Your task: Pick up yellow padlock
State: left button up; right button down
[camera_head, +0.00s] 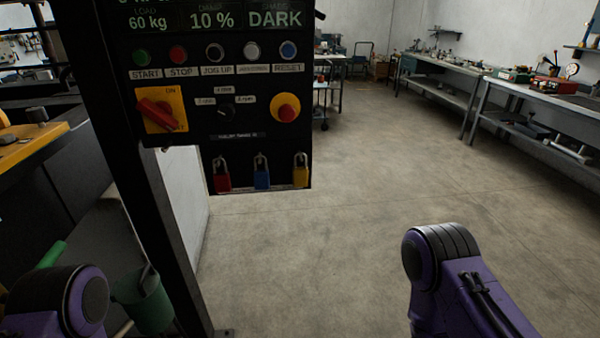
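The yellow padlock (300,175) hangs at the right end of a row on a black board below the control panel, its metal shackle upward. A blue padlock (262,177) hangs to its left and a red padlock (222,180) further left. Parts of my two purple arms show at the lower left and lower right. Neither gripper is in view, so I cannot see whether they are open or shut. Nothing covers the yellow padlock.
The black control panel (225,95) has buttons, a red rotary switch (158,114) and a red emergency knob (286,107). A dark post (150,200) stands left of the padlocks. Workbenches (455,72) line the right wall. The floor (330,240) in the middle is clear.

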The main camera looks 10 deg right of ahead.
aim_at(300, 174)
jog(key=z, duration=0.55)
jog(key=k, duration=1.3)
jog(key=u, duration=0.05)
jog(key=i, duration=0.7)
jog(key=u, duration=0.7)
jog(key=i, duration=1.2)
jog(key=z, duration=0.35)
